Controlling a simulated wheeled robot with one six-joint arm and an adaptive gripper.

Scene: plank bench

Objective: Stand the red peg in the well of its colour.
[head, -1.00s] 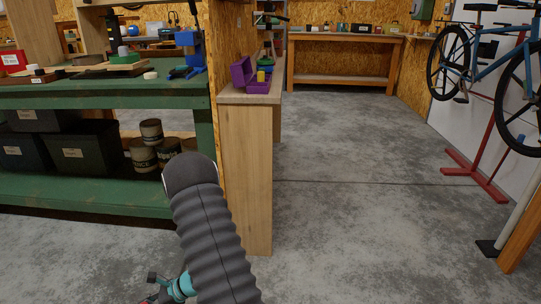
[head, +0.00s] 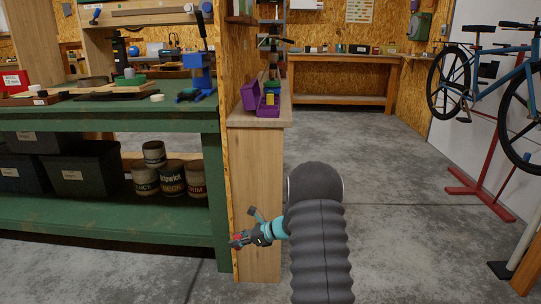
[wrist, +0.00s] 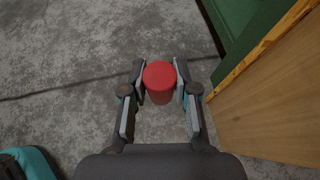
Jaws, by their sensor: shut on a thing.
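The red peg (wrist: 159,82) is a short red cylinder held between the two fingers of my gripper (wrist: 160,88) in the wrist view, with its round end facing the camera. Bare floor shows behind it. In the head view my gripper (head: 238,239) is low, in front of the wooden end panel of the counter, with a bit of red at its tip. No well of red colour can be made out in these frames.
A green workbench (head: 100,116) stands at left, with bins and cans on its lower shelf. A bicycle (head: 480,85) on a red stand is at right. The middle floor is clear.

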